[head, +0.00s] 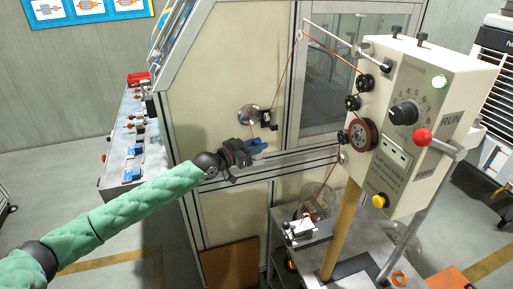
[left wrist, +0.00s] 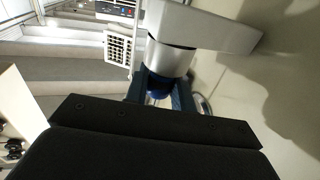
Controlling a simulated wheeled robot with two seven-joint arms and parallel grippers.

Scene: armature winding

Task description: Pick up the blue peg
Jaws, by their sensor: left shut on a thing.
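My left gripper (head: 258,147) reaches in from the left, in front of the cream machine cabinet. In the left wrist view its two dark blue fingers (left wrist: 158,100) are shut on a blue piece, which I take for the blue peg (left wrist: 157,83). A silver cylinder (left wrist: 168,60) shows directly beyond the blue piece; I cannot tell whether they are joined. Most of the held piece is hidden by the fingers and the black gripper body. In the head view, blue at the fingertips is too small to separate peg from fingers. My right gripper is not in view.
A round metal spindle (head: 249,114) with a black block (head: 267,117) sits on the cabinet just above my gripper. A control box (head: 405,125) with pulleys and red wire stands at right. A bench (head: 119,165) with blue and red parts is at left.

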